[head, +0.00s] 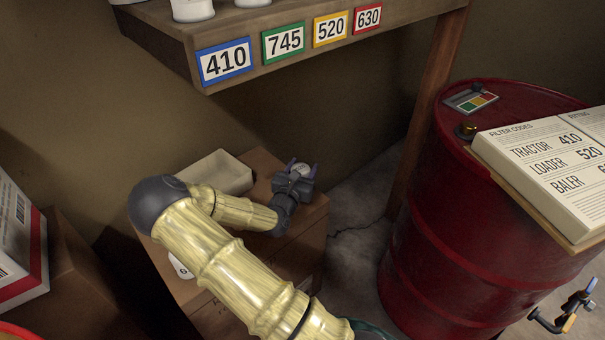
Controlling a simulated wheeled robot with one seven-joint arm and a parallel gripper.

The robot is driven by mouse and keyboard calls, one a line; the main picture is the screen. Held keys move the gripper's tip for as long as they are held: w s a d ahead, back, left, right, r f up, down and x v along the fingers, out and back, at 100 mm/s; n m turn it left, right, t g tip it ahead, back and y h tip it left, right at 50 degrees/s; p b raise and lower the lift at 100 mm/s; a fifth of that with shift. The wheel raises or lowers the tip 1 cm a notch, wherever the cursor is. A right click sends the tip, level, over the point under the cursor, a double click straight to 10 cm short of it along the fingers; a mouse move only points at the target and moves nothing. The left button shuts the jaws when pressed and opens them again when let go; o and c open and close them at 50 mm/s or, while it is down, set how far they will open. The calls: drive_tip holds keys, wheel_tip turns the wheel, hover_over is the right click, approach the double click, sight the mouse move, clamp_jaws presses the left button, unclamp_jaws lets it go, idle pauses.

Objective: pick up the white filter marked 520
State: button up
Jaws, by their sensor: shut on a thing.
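My gripper (303,169) is above the right back part of a brown box, with its dark fingers shut on a small white round thing (300,169) that looks like a filter. The fingers cover most of its sides, and I cannot read its marking. Another white filter (180,267) is at the left side of the box, partly hidden behind my arm; a "6" shows on it. The yellow-framed 520 label (330,30) is on the front edge of the wooden shelf.
The wooden shelf (270,72) holds white items cut off at the top. A pale open tray (222,172) sits on the brown box (262,160). A red drum (430,215) with an open code book (560,165) stands at right. A white-and-red carton (18,245) is at left.

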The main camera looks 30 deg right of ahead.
wheel_tip(320, 180, up, 8)
drive_tip(key=shift+f+p, duration=0.2)
drive_tip(key=shift+p, duration=0.75)
